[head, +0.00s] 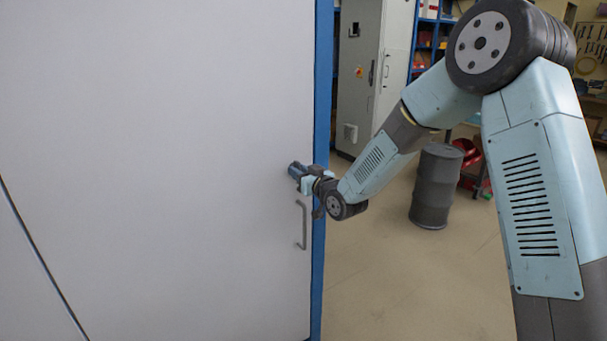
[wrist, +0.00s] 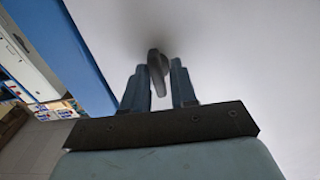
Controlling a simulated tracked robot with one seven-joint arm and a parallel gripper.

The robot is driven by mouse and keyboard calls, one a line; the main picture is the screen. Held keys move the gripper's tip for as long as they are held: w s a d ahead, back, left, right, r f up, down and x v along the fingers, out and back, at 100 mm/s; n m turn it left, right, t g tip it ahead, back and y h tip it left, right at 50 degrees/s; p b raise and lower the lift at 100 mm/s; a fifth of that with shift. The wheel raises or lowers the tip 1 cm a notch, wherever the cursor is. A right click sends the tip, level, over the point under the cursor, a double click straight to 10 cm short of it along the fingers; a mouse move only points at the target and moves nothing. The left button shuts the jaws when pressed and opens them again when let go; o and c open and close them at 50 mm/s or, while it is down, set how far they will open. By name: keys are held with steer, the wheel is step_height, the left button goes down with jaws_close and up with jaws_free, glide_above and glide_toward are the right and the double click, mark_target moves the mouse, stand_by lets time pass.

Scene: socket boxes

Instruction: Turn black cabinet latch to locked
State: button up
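The black cabinet latch (wrist: 157,70) shows in the wrist view as a small dark lever on the pale cabinet door (head: 150,150). It stands roughly upright in that picture, its lower end tilted slightly right. My gripper (wrist: 159,82) has its two blue-grey fingers apart, one on each side of the latch. Pale door shows in narrow gaps beside the lever's lower part; contact near its top is unclear. In the head view my gripper (head: 297,171) is at the door near its right edge, and the latch is hidden behind it.
A grey bar handle (head: 303,225) is on the door just below my gripper. A blue frame (head: 321,120) edges the door. Beyond it stand a grey electrical cabinet (head: 362,75), a dark barrel (head: 435,185) and shelves.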

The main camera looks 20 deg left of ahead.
steer(key=shift+o, duration=0.9)
steer(key=shift+d, duration=0.1)
steer(key=v, duration=1.3)
steer(key=shift+s+d, duration=0.2)
steer(key=shift+d, duration=0.05)
steer(key=shift+f, duration=0.15)
